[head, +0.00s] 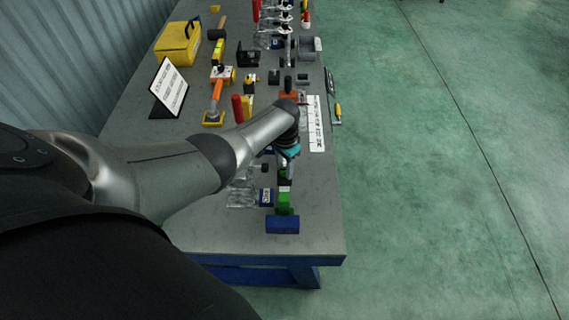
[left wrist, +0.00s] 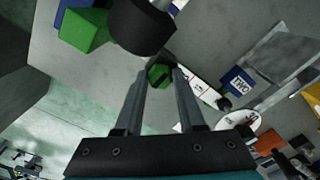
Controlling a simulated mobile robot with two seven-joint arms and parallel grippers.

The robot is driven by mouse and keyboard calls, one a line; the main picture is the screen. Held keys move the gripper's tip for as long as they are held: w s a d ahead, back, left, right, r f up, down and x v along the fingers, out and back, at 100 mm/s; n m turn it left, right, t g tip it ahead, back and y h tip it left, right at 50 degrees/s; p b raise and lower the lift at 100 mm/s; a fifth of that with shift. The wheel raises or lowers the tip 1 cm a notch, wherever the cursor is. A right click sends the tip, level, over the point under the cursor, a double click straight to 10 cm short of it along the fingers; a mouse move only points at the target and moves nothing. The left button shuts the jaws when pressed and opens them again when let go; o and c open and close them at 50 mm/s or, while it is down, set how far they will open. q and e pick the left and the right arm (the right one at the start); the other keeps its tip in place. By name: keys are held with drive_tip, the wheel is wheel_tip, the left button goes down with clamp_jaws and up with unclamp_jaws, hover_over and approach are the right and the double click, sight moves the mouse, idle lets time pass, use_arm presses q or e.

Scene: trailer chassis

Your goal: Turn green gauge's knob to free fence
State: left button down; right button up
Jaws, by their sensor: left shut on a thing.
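The green gauge (head: 284,199) stands near the front end of the bench, just behind a blue block (head: 282,224). In the left wrist view, its green body (left wrist: 84,29) shows at top left, partly behind a dark round part. My left gripper (head: 286,172) reaches down at the gauge from above. In the left wrist view, my left gripper (left wrist: 160,82) has its fingertips closed around a small green knob (left wrist: 159,73). The fence cannot be made out clearly. My right gripper is in neither view.
A blue numbered plate (head: 267,197) and clear parts (head: 242,194) stand just left of the gauge. A white marked strip (head: 316,124) lies along the bench's right edge. Several tools, a sign (head: 170,88) and a yellow box (head: 178,44) stand farther back. The front left bench corner is clear.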

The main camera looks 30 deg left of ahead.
use_arm(q)
drive_tip(key=shift+n, duration=0.5)
drive_tip(key=c, duration=0.5)
unclamp_jaws()
wheel_tip(320, 180, up, 8)
drive_tip(key=p, duration=0.4)
drive_tip(key=shift+r, duration=0.15)
wheel_tip(320, 180, up, 7)
drive_tip(key=p, duration=0.1)
hover_over(284, 169)
drive_tip(key=shift+d, duration=0.1)
drive_tip(key=shift+s+d, duration=0.1)
